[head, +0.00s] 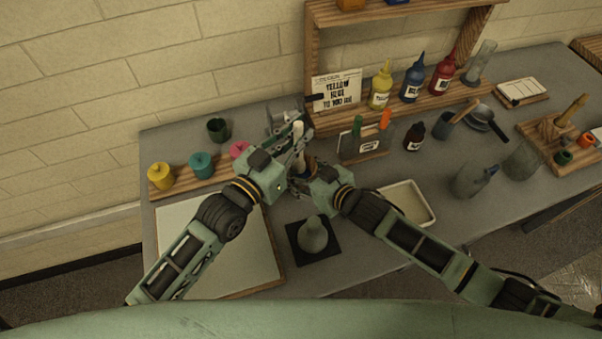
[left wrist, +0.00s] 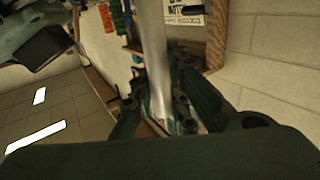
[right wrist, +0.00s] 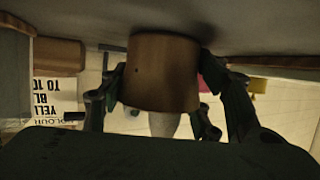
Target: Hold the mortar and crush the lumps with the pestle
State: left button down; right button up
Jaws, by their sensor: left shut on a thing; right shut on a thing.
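The brown mortar (right wrist: 162,72) is between the fingers of my right gripper (right wrist: 165,115), which is shut on it; the right wrist view is upside down. In the head view my right gripper (head: 303,178) reaches the mortar from the right, and the arms hide most of it. The pale pestle (head: 299,132) stands roughly upright over the mortar, and its pale shaft also shows at the mortar's mouth in the right wrist view (right wrist: 163,124). My left gripper (head: 296,145) is shut on the pestle, whose shaft fills the left wrist view's middle (left wrist: 153,60). The lumps are hidden.
A white tray (head: 421,199) lies right of the grippers. A grey-green flask-shaped thing (head: 313,234) stands on a dark square in front. A pale board (head: 190,248) lies front left. Paint pots (head: 201,165) stand left; a wooden shelf (head: 440,101) with bottles is behind.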

aim_at(296, 128)
pick_arm(q)
jog(key=shift+r, duration=1.9)
pick_arm(e)
jog(key=o, duration=1.4)
jog(key=shift+c, duration=0.2)
jog(key=v, duration=1.2)
jog(key=shift+s+a, duration=0.1)
pick_arm(q)
jog(key=shift+s+d+f, duration=0.1)
